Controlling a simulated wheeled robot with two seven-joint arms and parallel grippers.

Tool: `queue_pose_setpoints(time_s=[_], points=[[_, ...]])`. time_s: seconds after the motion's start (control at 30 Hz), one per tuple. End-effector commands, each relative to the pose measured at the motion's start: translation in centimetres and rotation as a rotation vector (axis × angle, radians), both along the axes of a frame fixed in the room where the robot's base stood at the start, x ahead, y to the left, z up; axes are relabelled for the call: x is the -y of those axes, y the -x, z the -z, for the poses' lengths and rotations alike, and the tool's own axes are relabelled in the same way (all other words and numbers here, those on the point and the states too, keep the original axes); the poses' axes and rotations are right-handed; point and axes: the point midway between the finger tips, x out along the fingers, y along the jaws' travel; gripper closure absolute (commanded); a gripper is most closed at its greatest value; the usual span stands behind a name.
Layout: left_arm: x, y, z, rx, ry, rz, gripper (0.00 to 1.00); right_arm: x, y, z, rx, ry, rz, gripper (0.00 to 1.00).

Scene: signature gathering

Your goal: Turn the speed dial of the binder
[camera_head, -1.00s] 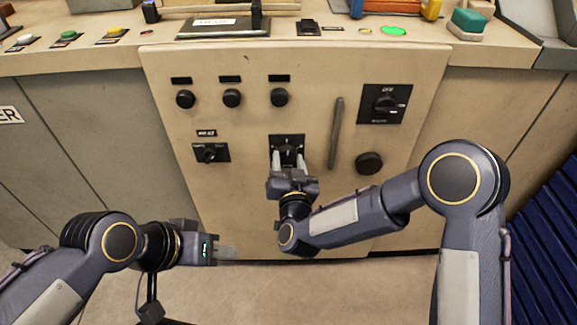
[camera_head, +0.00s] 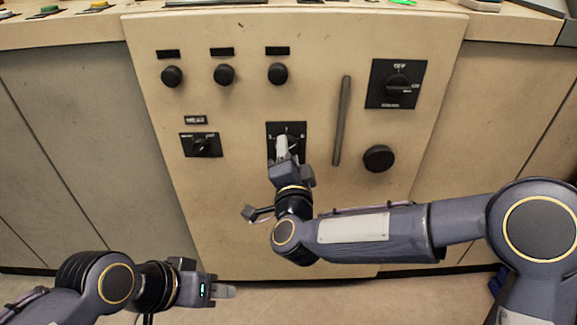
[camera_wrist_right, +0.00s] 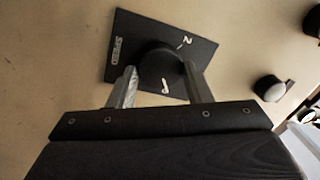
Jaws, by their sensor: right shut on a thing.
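The speed dial (camera_wrist_right: 160,66) is a black round knob on a black square plate, marked with white digits and lettering, on the beige front panel of the binder (camera_head: 235,215). In the head view its plate (camera_head: 286,128) shows in the middle of the panel, partly hidden by my gripper. My right gripper (camera_head: 287,150) is at the dial. In the right wrist view its two fingers (camera_wrist_right: 160,90) stand on either side of the knob, shut on it. My left gripper (camera_head: 222,291) is low at the left, away from the panel; its finger gap is not clear.
Three black knobs (camera_head: 224,75) line the panel's top left. A small switch plate (camera_head: 201,145) sits left of the dial. A vertical bar handle (camera_head: 342,120), a rotary switch (camera_head: 398,84) and a round knob (camera_head: 379,158) are to the right.

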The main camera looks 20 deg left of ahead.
Motion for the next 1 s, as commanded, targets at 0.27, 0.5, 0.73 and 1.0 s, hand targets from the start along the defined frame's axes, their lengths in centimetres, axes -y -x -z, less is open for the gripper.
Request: queue_pose_setpoints(time_s=[0.27, 0.5, 0.73, 1.0], points=[[0.0, 0.0, 1.6, 0.0, 0.0, 0.0, 0.64, 0.0, 0.0, 0.2, -0.028, -0.091, 0.0, 0.78], [0.0, 0.0, 1.7, 0.0, 0.0, 0.0, 0.64, 0.0, 0.0, 0.1, -0.035, -0.113, 0.0, 0.78], [0.0, 0.0, 1.7, 0.0, 0.0, 0.0, 0.64, 0.0, 0.0, 0.1, -0.035, -0.113, 0.0, 0.78], [0.0, 0.0, 1.7, 0.0, 0.0, 0.0, 0.64, 0.0, 0.0, 0.1, -0.034, -0.113, 0.0, 0.33]])
